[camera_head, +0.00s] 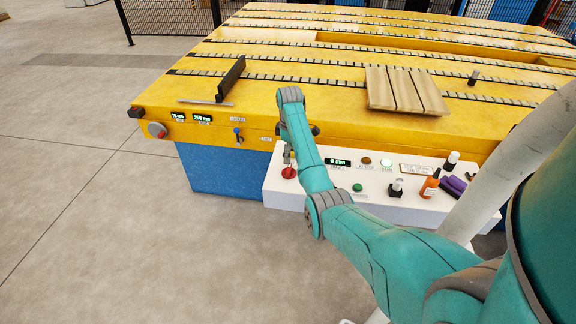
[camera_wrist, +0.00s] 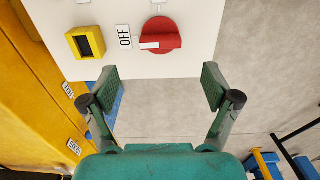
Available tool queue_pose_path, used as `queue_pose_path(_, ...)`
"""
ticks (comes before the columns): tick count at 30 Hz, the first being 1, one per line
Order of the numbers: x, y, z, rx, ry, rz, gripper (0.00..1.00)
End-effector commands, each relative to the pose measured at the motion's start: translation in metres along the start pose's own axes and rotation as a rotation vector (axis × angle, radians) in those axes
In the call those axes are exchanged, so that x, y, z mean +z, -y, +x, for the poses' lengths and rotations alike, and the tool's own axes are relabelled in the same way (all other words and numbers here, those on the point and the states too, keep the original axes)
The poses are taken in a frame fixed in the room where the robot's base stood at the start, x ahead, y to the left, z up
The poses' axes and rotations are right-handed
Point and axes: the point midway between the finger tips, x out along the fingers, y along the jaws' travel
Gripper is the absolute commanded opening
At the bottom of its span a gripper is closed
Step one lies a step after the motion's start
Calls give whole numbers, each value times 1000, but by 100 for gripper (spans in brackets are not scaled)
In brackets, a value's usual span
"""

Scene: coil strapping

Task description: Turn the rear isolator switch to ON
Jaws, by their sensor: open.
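A red rotary switch (camera_wrist: 162,35) sits on a white panel at the top middle of the wrist view. Its white pointer mark faces left, toward a label reading OFF (camera_wrist: 124,36). A label at the top edge above the switch is cut off. My gripper (camera_wrist: 158,86) is open and empty, its two fingers apart below the switch in the picture and not touching it.
A yellow-framed dark window (camera_wrist: 86,43) is left of the OFF label. A yellow slatted table (camera_head: 240,110) stands behind. Floor at left is clear.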

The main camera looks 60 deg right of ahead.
Motion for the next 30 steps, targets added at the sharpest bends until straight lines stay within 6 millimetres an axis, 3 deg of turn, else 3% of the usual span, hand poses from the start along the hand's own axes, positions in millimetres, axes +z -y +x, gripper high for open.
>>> queue_pose_path(6, 0, 1, 41, -4, 2, 0, 88)
queue_pose_path(12, 0, 0, 66, -2, 1, 0, 88)
queue_pose_path(26, 0, 0, 76, 0, 0, 0, 88)
queue_pose_path(30, 0, 0, 76, 0, 0, 0, 52)
